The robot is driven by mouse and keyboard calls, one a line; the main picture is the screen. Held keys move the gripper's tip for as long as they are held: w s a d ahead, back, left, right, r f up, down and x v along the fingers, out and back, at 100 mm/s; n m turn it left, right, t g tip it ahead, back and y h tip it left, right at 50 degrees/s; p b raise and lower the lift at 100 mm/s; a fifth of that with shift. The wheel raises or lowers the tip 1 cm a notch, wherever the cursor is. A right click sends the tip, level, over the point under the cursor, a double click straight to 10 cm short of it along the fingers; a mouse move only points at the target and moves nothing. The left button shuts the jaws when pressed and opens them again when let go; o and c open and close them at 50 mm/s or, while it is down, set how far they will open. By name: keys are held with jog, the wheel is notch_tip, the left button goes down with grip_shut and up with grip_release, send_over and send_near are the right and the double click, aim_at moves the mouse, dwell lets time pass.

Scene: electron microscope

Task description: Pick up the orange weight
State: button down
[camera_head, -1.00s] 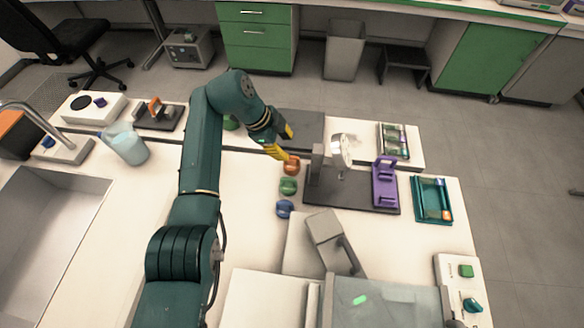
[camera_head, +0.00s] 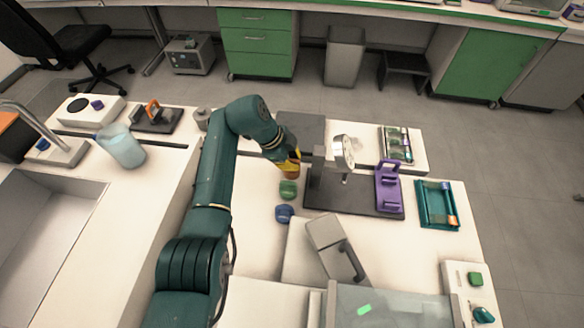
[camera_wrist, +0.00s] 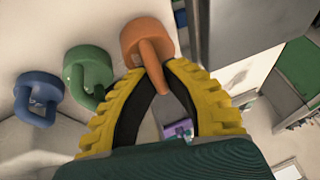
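The orange weight (camera_wrist: 146,38) stands on the table, and its looped handle sits between my fingertips in the wrist view. In the head view only a little of the orange weight (camera_head: 293,175) shows below my gripper (camera_head: 291,162). My gripper (camera_wrist: 157,70) has yellow ribbed fingers that bow outward and come together at the tips on the handle. It looks shut on the handle. I cannot see any gap under the weight.
A green weight (camera_head: 288,189) and a blue weight (camera_head: 284,213) stand in a row nearer the camera. A grey stand (camera_head: 318,172) rises close to the right of the orange weight. A purple holder (camera_head: 388,188) and a teal tray (camera_head: 437,204) lie farther right.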

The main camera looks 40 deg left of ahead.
aim_at(294, 160)
jog(key=shift+r, duration=0.15)
dwell(0.3)
notch_tip(294, 160, up, 10)
jog(key=p, duration=0.3)
